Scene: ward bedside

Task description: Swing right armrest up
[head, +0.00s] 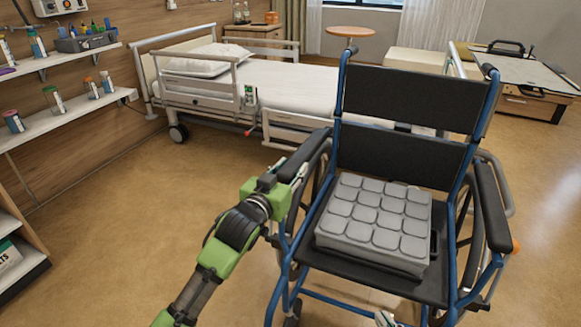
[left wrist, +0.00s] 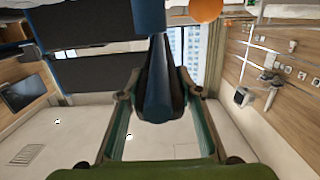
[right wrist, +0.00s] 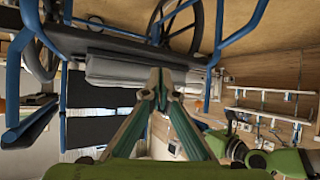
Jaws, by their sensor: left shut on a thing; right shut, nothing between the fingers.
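A wheelchair with a blue frame (head: 345,108) and black backrest faces me in the head view. Its right armrest (head: 310,150), on the picture's left, has a black pad lying roughly level beside the seat. My left gripper (head: 291,182) is shut on the front end of this armrest and partly hides it. In the left wrist view the dark armrest (left wrist: 157,85) runs between the fingers. The other armrest (head: 492,208) is down too. My right gripper (right wrist: 160,80) is shut and empty, low before the seat; only a bit of it shows at the head view's bottom edge.
A grey cushion (head: 372,228) with raised cells lies on the seat. Large wheels flank the chair. A bed (head: 285,88) stands behind it to the left, and shelves (head: 65,110) line the left wall. The floor between shelves and chair is clear.

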